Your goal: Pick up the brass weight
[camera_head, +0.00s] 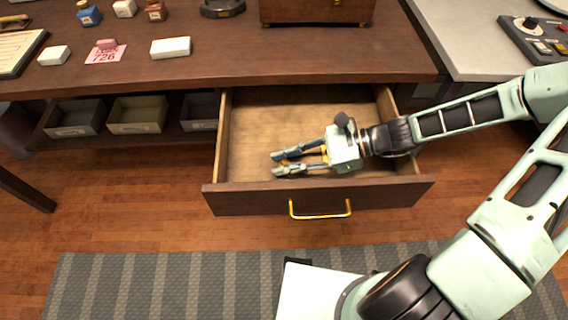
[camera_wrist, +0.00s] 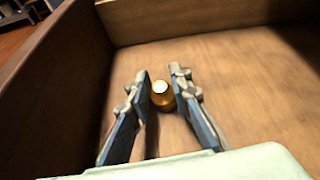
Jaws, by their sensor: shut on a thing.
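The brass weight (camera_wrist: 162,95) is a small golden cylinder with a bright top. In the wrist view it sits between the two fingertips of my gripper (camera_wrist: 160,92), which are shut on it. In the head view my gripper (camera_head: 282,163) reaches from the right into the open drawer (camera_head: 318,197), low over its left part. The weight is mostly hidden by the fingers there. I cannot tell whether it touches the drawer floor.
The drawer's wooden walls surround my gripper, with its front panel and yellow handle (camera_head: 320,212) nearest. The desk top (camera_head: 225,62) overhangs the drawer's back. Grey bins (camera_head: 138,115) stand under the desk at left. The drawer floor is otherwise bare.

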